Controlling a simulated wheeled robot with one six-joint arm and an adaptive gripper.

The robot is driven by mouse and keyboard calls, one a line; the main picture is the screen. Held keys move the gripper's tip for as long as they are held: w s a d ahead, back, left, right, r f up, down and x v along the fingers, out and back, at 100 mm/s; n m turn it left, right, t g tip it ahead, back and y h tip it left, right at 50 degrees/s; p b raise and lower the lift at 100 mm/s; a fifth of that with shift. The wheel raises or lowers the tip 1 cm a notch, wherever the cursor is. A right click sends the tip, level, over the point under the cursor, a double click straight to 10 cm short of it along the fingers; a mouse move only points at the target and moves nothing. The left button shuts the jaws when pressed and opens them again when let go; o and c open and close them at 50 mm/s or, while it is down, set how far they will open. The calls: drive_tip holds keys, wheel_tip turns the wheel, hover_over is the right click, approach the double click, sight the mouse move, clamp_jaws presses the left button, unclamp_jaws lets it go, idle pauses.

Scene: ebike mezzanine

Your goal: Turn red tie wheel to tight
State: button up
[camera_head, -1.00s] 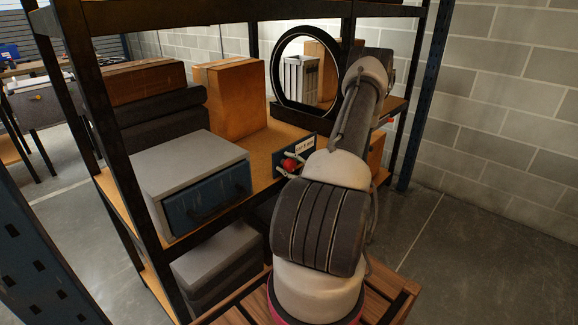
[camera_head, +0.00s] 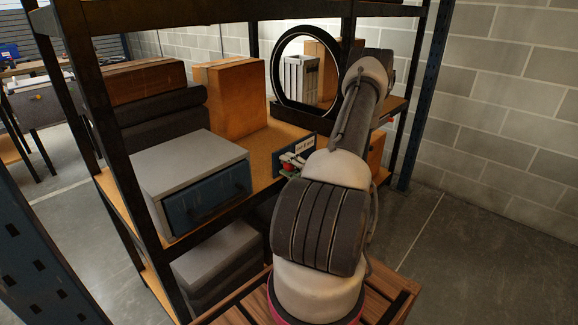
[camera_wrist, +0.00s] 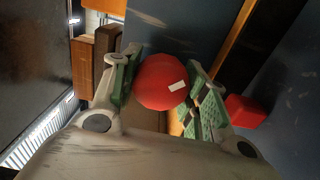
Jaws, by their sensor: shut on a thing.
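The red tie wheel (camera_wrist: 160,84) is a round red knob with a small white mark, close in the wrist view. My gripper (camera_wrist: 163,68) has its green-padded fingers on both sides of the wheel and is shut on it. The white mark lies on the right part of its face. In the head view, the wheel (camera_head: 288,168) is a small red patch on the front of a blue panel (camera_head: 314,151) with a white label. My gripper (camera_head: 292,163) and arm hide much of it there.
A grey box with a blue drawer front (camera_head: 207,196) stands left of the panel on the wooden shelf. A cardboard box (camera_head: 231,98) and a black ring (camera_head: 281,75) stand behind. A second red thing (camera_wrist: 245,111) shows right of my fingers.

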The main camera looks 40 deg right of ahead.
drive_tip(key=n, duration=0.6)
drive_tip(key=shift+f, duration=0.15)
drive_tip(key=n, duration=0.5)
drive_tip(key=shift+f+n, duration=0.1)
drive_tip(key=shift+n, duration=0.3)
drive_tip(key=n, duration=1)
drive_tip(key=shift+d+n, duration=0.15)
drive_tip(key=shift+n, duration=0.25)
drive_tip(key=n, duration=1.1)
drive_tip(key=shift+d, duration=0.1)
drive_tip(key=n, duration=0.5)
drive_tip(key=shift+r, duration=0.2)
drive_tip(key=n, duration=0.6)
drive_tip(key=shift+n, duration=0.3)
